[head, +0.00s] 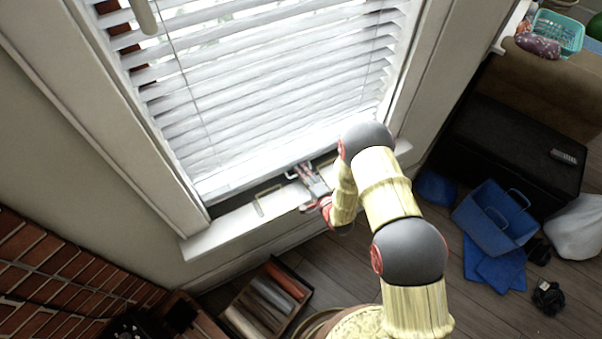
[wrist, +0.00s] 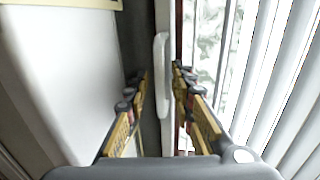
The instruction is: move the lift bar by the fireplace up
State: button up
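A slim white lift bar (wrist: 161,75) stands out from the dark lower window sash in the wrist view, running upright in that picture. In the head view a small pale bar (head: 298,171) shows at the foot of the blinds, beside my gripper (head: 309,187). In the wrist view the two fingers of my gripper (wrist: 160,80) are apart, one on each side of the bar's line. There is a visible gap between each fingertip and the bar. I cannot tell how deep the bar lies between them. The hand partly hides the sash in the head view.
White slatted blinds (head: 260,85) hang just above the bar. A white sill (head: 225,232) with a brass-coloured piece (head: 259,203) lies below. A box of logs (head: 266,300) and brickwork (head: 45,275) are at lower left. A blue caddy (head: 490,222) stands on the floor at right.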

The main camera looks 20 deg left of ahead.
jog(key=c, duration=0.3)
grip_shut()
dwell(0.6)
